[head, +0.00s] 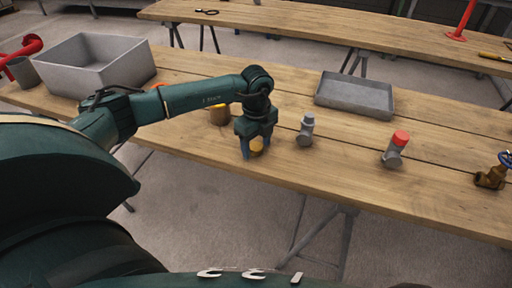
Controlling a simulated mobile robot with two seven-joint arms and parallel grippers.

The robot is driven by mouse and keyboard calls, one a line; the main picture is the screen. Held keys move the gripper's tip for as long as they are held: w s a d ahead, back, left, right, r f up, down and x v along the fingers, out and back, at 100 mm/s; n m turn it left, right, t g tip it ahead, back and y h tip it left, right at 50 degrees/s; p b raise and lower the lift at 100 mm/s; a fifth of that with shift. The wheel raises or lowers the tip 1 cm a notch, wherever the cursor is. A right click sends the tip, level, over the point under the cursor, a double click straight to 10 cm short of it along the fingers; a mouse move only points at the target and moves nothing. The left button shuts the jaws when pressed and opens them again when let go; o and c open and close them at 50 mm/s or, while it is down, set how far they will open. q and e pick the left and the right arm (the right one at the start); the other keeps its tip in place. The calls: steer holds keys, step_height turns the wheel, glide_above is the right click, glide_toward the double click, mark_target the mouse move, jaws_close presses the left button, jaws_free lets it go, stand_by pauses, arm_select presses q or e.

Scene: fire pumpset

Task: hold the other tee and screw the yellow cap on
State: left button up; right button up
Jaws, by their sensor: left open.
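My left gripper (257,153) points down over the near part of the workbench, open. A yellow cap (257,145) sits between its fingers; I cannot tell whether they touch it. A grey tee (305,131) with no coloured cap stands on the bench just right of the gripper. Another grey tee (392,158) with a red cap (401,138) on top stands further right. A second yellow-brown piece (219,116) is partly hidden behind my left arm. My right gripper is out of view.
A grey open bin (118,75) stands on the workbench (330,180) at the left, beside a grey cup (22,72) and red pipe. A shallow grey tray (355,108) lies behind the tees. A brass valve (490,179) stands at the right edge. Bench between the tees is clear.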

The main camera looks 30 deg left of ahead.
mark_target(256, 147)
arm_select(q)
steer(key=shift+c, duration=0.3)
steer(key=c, duration=1)
step_height(256, 147, up, 10)
